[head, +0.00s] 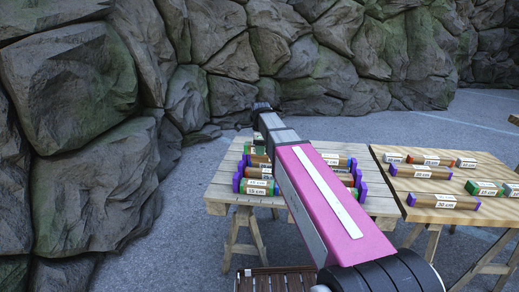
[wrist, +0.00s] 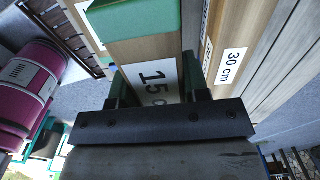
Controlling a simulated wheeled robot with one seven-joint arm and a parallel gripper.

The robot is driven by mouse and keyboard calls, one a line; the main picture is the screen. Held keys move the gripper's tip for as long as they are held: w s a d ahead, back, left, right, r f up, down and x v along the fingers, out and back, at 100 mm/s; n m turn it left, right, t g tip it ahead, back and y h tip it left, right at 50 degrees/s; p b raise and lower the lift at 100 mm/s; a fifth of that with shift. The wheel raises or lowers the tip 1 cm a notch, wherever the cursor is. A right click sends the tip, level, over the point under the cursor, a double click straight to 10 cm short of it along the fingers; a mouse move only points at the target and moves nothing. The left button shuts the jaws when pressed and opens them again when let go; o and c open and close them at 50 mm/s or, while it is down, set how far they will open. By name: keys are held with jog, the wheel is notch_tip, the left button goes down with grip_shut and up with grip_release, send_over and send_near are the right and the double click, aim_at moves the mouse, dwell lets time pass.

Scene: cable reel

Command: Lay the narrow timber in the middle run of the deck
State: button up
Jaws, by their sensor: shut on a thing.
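In the wrist view my gripper (wrist: 154,72) is shut on a timber (wrist: 138,52) with a green end and a white label whose visible part reads "15 c". Part of that label is hidden by the gripper. A second timber (wrist: 248,40) labelled 30 cm lies just to its right, above grey planks. In the head view the left table (head: 222,189) bears several timbers with purple or green ends, among them a green one (head: 258,192) labelled 15 cm.
A second wooden table (head: 400,190) on the right carries several labelled timbers with purple, green and orange parts. A dark slatted piece (head: 272,279) stands low in front of the left table. A rock wall (head: 75,80) lines the left and back. Grey paving lies around.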

aim_at(260, 170)
jog(key=shift+w+a+f+m, duration=0.15)
jog(key=shift+a+m, duration=0.05)
jog(key=shift+m, duration=0.1)
jog(key=shift+f, duration=3.95)
jog(key=shift+f, duration=0.35)
jog(key=o, duration=1)
jog(key=shift+o, duration=0.2)
notch_tip(260, 170, up, 11)
jog(key=shift+f, duration=0.1)
